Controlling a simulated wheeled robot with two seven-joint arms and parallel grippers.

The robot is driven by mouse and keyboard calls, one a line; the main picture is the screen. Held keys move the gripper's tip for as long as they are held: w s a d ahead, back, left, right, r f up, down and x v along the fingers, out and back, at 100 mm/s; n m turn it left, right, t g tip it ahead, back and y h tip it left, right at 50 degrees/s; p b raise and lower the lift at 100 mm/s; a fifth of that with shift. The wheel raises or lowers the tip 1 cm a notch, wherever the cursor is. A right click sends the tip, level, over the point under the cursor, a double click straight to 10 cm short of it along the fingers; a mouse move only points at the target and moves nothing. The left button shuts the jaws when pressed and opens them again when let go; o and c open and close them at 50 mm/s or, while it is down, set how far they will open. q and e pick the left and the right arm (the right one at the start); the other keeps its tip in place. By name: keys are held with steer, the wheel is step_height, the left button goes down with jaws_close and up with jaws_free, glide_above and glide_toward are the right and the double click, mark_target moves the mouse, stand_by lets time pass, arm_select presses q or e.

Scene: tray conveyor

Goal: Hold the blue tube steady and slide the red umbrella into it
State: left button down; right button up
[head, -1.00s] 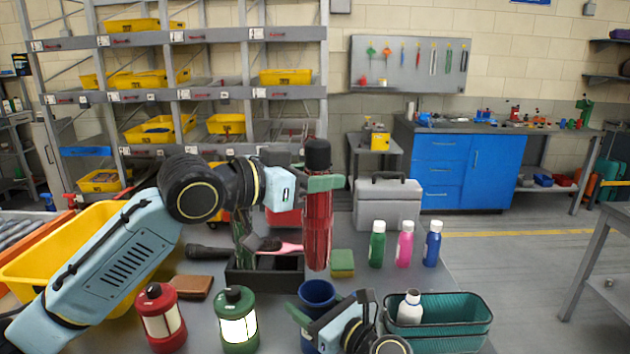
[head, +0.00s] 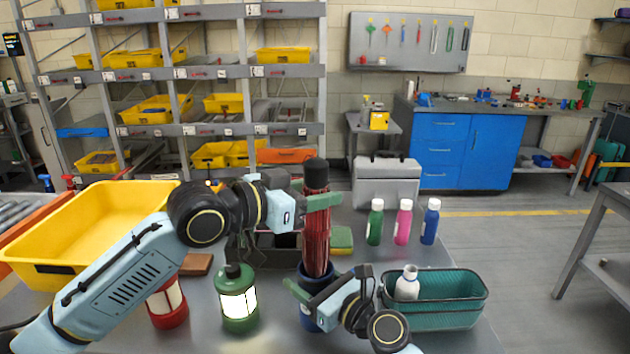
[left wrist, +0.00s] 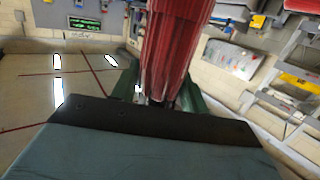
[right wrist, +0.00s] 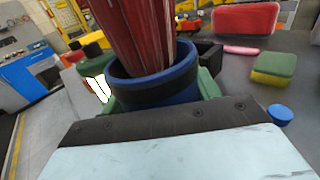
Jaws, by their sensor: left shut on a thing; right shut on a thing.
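The red umbrella (head: 316,240) stands upright with its black handle up in the head view. My left gripper (head: 318,201) is shut on it just below the handle. Its lower end is inside the mouth of the blue tube (head: 309,318), which stands on the table. My right gripper (head: 325,300) is shut on the tube near its rim. The right wrist view shows the umbrella (right wrist: 137,35) within the rim of the tube (right wrist: 155,92). The left wrist view shows the red folds of the umbrella (left wrist: 175,45) between the fingers. The umbrella's tip is hidden inside the tube.
A teal basket (head: 440,315) with a white bottle (head: 407,284) is right of the tube. A green lantern (head: 238,305) and a red lantern (head: 168,305) stand to the left. A dark organizer (head: 275,252), a sponge (head: 342,239) and several bottles are behind.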

mark_target(305, 259)
arm_select(q)
steer(key=shift+f, duration=6.15)
steer(key=shift+f, duration=0.45)
steer(key=c, duration=0.7)
jaws_free()
steer(key=shift+o, duration=0.2)
steer(key=shift+s+a, duration=0.1)
steer(key=v, duration=1.1)
steer(key=shift+s+a, duration=0.2)
steer(key=shift+a, duration=0.15)
steer(key=shift+r, duration=0.15)
